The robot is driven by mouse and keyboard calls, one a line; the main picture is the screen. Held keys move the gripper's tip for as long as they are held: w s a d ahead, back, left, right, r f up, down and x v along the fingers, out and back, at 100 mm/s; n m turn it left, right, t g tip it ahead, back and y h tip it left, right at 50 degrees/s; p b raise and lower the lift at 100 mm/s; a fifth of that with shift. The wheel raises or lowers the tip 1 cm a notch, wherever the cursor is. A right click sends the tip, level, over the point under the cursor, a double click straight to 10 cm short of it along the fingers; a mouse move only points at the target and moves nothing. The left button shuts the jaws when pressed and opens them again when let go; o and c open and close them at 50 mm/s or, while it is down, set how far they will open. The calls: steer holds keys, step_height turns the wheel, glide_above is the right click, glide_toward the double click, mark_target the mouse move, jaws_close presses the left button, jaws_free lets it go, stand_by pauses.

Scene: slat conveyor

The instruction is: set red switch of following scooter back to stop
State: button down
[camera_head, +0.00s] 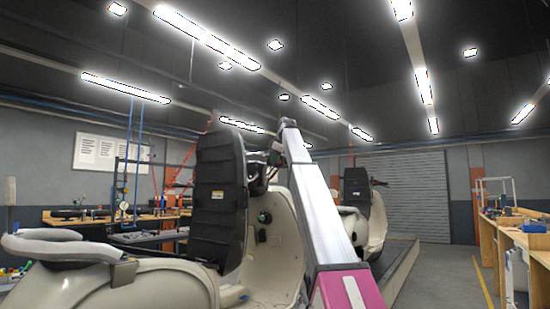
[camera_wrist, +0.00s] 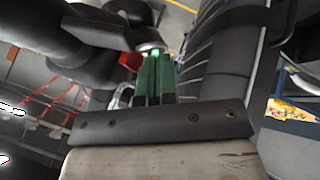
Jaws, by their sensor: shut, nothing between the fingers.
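A cream scooter (camera_head: 130,285) stands in the foreground of the head view, with a tall black ribbed panel (camera_head: 219,190) upright on it. A second scooter (camera_head: 374,228) stands behind my arm, farther back. In the wrist view my gripper (camera_wrist: 155,56) has its two green fingers together and empty. Their tips are close to a pale rounded part (camera_wrist: 150,46) with a small green glow; I cannot tell whether they touch it. The black ribbed panel (camera_wrist: 215,62) is right of the fingers. I cannot make out the red switch for certain; a small reddish patch (camera_wrist: 131,62) shows left of the fingers.
Dark rounded parts (camera_wrist: 85,35) crowd the left of the fingers. In the head view a workbench (camera_head: 515,240) runs along the right and another bench (camera_head: 70,218) stands at the back left. Open floor (camera_head: 440,275) lies right of the conveyor edge (camera_head: 400,268).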

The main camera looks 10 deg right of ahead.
steer(key=shift+w, duration=0.3)
steer(key=w+m+h, duration=0.1)
steer(key=m, duration=0.1)
steer(key=shift+w+m+t+h, duration=0.1)
steer(key=shift+m+t+h, duration=0.2)
steer(key=shift+h, duration=0.1)
steer(key=shift+d, duration=0.15)
